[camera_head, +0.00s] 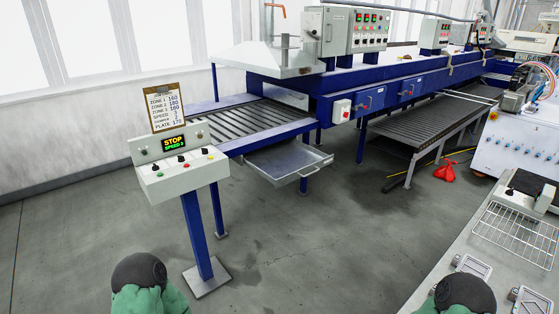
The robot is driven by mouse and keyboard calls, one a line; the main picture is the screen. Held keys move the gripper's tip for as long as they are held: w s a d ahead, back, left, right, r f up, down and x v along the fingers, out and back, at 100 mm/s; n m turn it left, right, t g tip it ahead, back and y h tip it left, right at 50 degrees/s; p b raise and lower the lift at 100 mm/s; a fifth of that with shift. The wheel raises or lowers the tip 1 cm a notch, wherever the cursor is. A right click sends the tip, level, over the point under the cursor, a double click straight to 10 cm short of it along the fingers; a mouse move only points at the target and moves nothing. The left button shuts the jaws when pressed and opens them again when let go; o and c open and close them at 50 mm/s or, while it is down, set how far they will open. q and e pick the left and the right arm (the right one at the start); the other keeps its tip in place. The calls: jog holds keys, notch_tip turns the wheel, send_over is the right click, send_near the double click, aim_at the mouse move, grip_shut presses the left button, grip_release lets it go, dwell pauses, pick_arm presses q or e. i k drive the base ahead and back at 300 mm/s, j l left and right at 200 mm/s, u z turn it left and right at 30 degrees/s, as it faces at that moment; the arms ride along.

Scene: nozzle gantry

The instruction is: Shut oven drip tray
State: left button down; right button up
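The oven drip tray (290,163) is a shallow grey metal pan with a front handle (318,168). It sticks out from under the blue side rail near the infeed end of the oven (345,84), so it stands open. Its inside looks empty. Its back edge is hidden under the rail. Neither of my grippers shows; only green and black parts of my arms are at the bottom edge, well apart from the tray.
A control pedestal (205,235) with a STOP display stands left of the tray. A slatted conveyor (245,125) lies above and behind it. A grey bench (455,235) with a wire rack (516,236) is at right. The floor (310,240) before the tray is clear.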

aim_at(282, 163)
jog(key=i+j+u, duration=0.35)
jog(key=i+u, duration=0.3)
jog(key=i+j+u, duration=0.1)
jog(key=i+u, duration=0.25)
jog(key=i+z, duration=0.7)
jog(key=i+j+z, duration=0.35)
jog(key=i+l+z, duration=0.2)
jog(key=z, duration=0.25)
jog(key=i+l+z, duration=0.15)
jog(key=i+z, duration=0.4)
jog(key=z, duration=0.3)
